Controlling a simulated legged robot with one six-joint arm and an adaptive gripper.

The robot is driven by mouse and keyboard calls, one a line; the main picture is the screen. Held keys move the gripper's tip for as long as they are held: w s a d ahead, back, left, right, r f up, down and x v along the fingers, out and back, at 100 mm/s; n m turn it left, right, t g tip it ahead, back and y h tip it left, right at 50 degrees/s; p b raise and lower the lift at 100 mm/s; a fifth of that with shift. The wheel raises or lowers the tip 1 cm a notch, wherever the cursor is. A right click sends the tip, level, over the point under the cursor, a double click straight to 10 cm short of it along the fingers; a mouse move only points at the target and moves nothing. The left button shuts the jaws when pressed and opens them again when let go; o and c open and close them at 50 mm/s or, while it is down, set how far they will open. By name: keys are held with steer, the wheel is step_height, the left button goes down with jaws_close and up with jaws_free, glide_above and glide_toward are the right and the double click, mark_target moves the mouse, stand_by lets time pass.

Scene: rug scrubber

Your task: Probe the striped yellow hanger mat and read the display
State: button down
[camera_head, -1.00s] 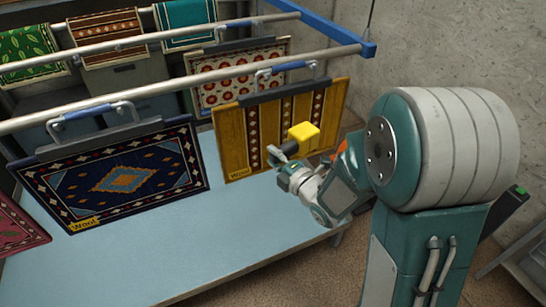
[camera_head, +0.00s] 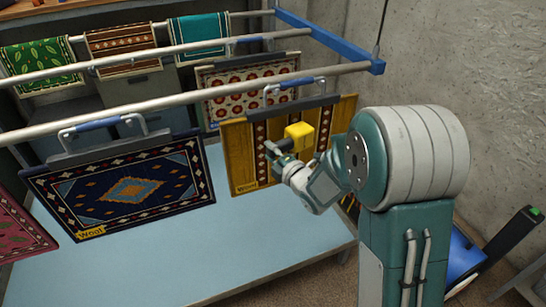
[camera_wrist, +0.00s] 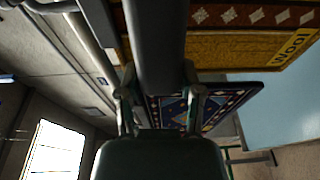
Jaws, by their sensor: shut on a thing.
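The striped yellow hanger mat (camera_head: 239,158) hangs from a rail clamp right of centre, with a "Wool" tag at its lower left. It also shows in the wrist view (camera_wrist: 225,48), seen sideways and close. My gripper (camera_head: 276,160) is in front of the mat, shut on the dark handle (camera_wrist: 158,45) of a tool. The tool's yellow box-shaped head (camera_head: 300,136) is in front of the mat's middle. I cannot tell whether the tool touches the mat. No display face can be read in either view.
A blue patterned mat (camera_head: 125,190) hangs to the left, and a red-dotted mat (camera_head: 250,95) hangs behind. Metal rails (camera_head: 180,97) run above, joined by a blue end bar (camera_head: 330,42). The pale blue tabletop (camera_head: 190,245) below is clear. A concrete wall stands at right.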

steer(key=shift+w+a, duration=0.15)
steer(key=shift+a, duration=0.2)
steer(key=shift+w+d, duration=0.1)
steer(key=shift+w, duration=0.1)
steer(key=shift+x, duration=1.15)
stand_by(0.4)
steer(key=shift+d, duration=0.2)
